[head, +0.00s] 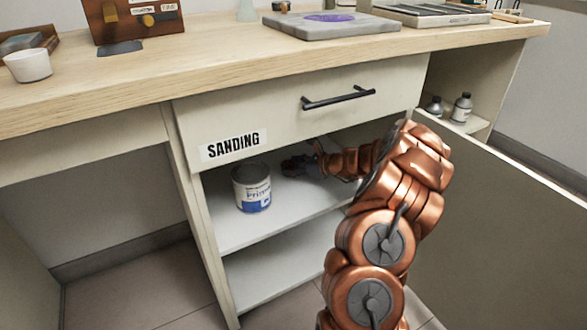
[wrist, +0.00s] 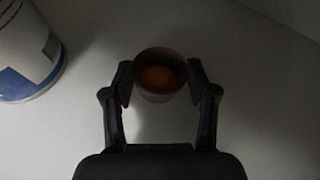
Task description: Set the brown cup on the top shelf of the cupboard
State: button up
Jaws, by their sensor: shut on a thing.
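The brown cup (wrist: 158,88) shows in the wrist view, between the two fingers of my gripper (wrist: 160,80). My gripper is shut on it, and I look down into its opening, which has an orange-brown inside. The cup appears upright, over a pale shelf surface; I cannot tell whether it touches the shelf. In the head view my gripper (head: 298,165) reaches into the open cupboard, over its top shelf (head: 240,226), just under the drawer. The cup cannot be made out there.
A white and blue paint can (head: 252,190) stands on the top shelf, left of my gripper; it also shows in the wrist view (wrist: 25,50). The drawer (head: 300,105) is close above. The open cupboard door (head: 500,210) stands to the right of my arm.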

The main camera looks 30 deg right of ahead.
jog(key=o, duration=1.2)
jog(key=p+v, duration=0.4)
jog(key=v, duration=0.7)
jog(key=shift+w+r, duration=0.15)
jog(key=shift+r, duration=0.05)
jog(key=shift+s+d+r, duration=0.15)
jog(key=shift+s, duration=0.4)
